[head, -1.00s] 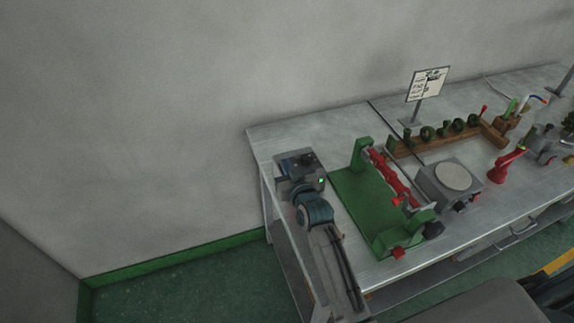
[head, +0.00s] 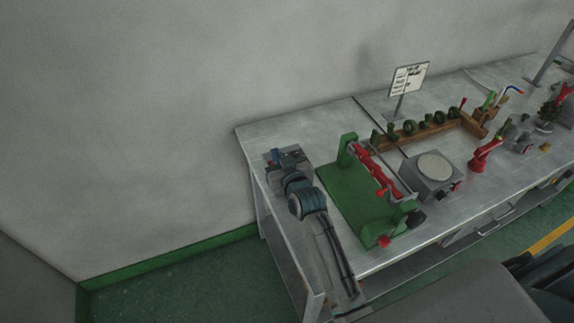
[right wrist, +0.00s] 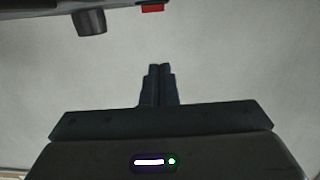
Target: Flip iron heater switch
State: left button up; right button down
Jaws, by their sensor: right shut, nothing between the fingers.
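A small grey box, which looks like the iron heater (head: 272,174), stands at the left end of the table, largely covered by my right arm. In the right wrist view, a dark device edge with a black knob (right wrist: 91,22) and a red switch (right wrist: 152,8) shows at the top. My right gripper (right wrist: 160,68) is shut and empty. Its tips point toward the device, below and apart from the red switch in the picture. In the head view my right gripper (head: 290,160) is over the box, its tips hard to make out. My left gripper is not in view.
A green stand (head: 360,205) with red parts is close to the right of my arm. Beyond it are a grey box with a round pale plate (head: 433,167), a wooden rack (head: 430,130) and a sign (head: 408,79). A wall rises behind the table (head: 330,125).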

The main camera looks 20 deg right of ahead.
jog(key=s+r+b, duration=0.2)
jog(key=s, duration=0.5)
jog(key=shift+d+r, duration=0.15)
jog(key=shift+r, duration=0.15)
jog(key=shift+s, duration=0.15)
